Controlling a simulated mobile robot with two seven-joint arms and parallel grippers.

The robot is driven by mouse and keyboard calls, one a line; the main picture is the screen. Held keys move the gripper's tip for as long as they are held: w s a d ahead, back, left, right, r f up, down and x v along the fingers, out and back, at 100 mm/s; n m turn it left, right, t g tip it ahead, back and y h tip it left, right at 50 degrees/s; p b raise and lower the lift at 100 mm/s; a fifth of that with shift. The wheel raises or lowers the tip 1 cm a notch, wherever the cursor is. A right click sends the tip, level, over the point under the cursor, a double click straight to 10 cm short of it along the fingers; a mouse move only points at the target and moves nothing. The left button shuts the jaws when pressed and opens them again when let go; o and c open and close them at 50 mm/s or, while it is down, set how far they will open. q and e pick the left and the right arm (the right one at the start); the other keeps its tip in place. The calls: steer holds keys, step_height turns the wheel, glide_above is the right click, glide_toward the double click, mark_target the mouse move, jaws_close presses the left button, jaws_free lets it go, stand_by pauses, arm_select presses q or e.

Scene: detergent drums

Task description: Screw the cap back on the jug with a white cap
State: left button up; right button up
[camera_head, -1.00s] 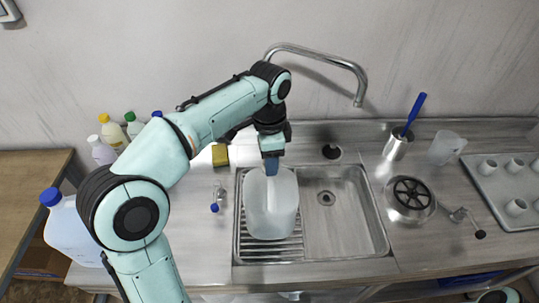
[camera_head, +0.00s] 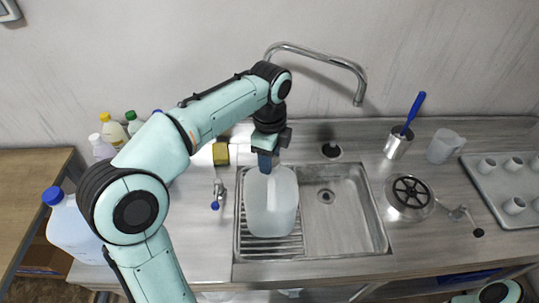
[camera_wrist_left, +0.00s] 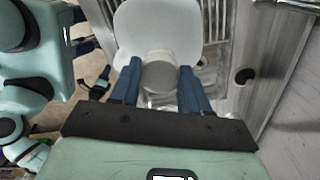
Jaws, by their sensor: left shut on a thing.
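The jug (camera_head: 271,213) is large, pale and translucent. It stands upright on the ribbed left part of the sink. My left gripper (camera_head: 265,170) is above the jug's top at its back left, pointing down. In the left wrist view, the jug's body (camera_wrist_left: 158,28) is at the top, and the round white cap (camera_wrist_left: 159,73) sits between the blue fingers of my left gripper (camera_wrist_left: 159,76). The gripper is shut on the cap, at the jug's mouth. The threads are hidden, so I cannot tell how tightly it sits. My right gripper is out of view.
The sink basin (camera_head: 335,218) right of the jug is empty, under a curved faucet (camera_head: 318,58). A yellow sponge (camera_head: 220,154) and a small blue-ended valve (camera_head: 217,195) are to its left. A blue-capped jug (camera_head: 70,232) stands at far left. A steel cup (camera_head: 396,146) stands right.

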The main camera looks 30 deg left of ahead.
arm_select(q)
steer(key=shift+f, duration=0.1)
steer(key=m, duration=0.6)
steer(key=o, duration=0.8)
steer(key=shift+w, duration=0.1)
steer(key=shift+r+n, duration=0.2)
steer(key=shift+n, duration=0.1)
steer(key=n, duration=0.4)
steer(key=shift+n, duration=0.6)
